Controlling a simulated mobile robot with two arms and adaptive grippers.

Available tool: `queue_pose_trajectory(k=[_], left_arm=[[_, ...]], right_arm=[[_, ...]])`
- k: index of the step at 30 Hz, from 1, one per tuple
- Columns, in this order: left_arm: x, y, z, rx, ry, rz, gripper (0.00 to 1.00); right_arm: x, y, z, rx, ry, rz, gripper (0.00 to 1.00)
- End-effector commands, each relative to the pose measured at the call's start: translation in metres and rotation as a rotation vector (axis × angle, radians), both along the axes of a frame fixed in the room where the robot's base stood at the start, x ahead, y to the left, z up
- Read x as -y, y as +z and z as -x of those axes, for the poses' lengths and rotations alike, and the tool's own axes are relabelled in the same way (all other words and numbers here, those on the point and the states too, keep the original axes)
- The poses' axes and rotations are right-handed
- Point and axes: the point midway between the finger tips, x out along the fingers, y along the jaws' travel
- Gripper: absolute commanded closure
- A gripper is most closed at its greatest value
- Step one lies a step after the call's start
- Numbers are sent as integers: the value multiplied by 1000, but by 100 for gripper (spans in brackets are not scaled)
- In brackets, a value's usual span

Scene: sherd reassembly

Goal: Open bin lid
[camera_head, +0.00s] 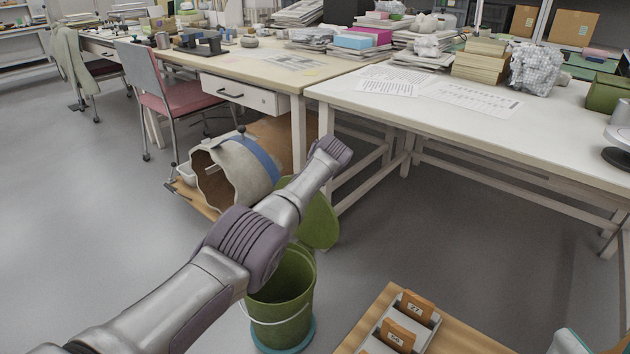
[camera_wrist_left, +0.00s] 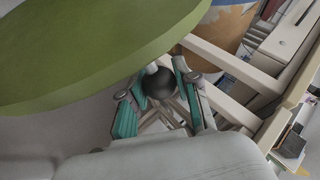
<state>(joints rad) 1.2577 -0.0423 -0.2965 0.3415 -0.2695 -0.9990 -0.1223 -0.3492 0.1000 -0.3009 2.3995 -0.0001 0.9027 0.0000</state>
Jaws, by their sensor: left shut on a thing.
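The green bin (camera_head: 282,300) stands on the floor at lower middle in the head view, with its mouth partly bare. Its green lid (camera_head: 318,217) is tilted steeply up at the bin's far side, partly hidden by my left arm; it fills the upper left of the left wrist view (camera_wrist_left: 90,60). A dark round knob (camera_wrist_left: 160,83) sits at the lid's edge in that view. My left gripper (camera_wrist_left: 160,100) is shut on this knob, its teal-padded fingers on both sides. In the head view this gripper is hidden behind my arm.
A large pale pot with a blue band (camera_head: 236,166) lies on a low wooden board behind the bin. A white table (camera_head: 560,130) stands behind right. A wooden surface with a divided tray (camera_head: 440,335) is at front right. Grey floor is free on the left.

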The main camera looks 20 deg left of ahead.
Motion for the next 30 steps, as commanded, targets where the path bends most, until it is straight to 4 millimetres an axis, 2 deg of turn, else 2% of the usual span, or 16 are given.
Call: queue_pose_trajectory(k=[15,16,20,21,30], left_arm=[[4,-1,-1,2,-4,5,100],[4,-1,-1,2,-4,5,68],[3,-1,-1,2,-3,4,46],[3,-1,-1,1,-3,4,43],[1,0,-1,0,-1,2,43]], right_arm=[[0,-2,0,-3,0,1,35],[0,-2,0,-3,0,1,35],[0,-2,0,-3,0,1,35],[0,-2,0,-3,0,1,35],[0,-2,0,-3,-2,0,35]])
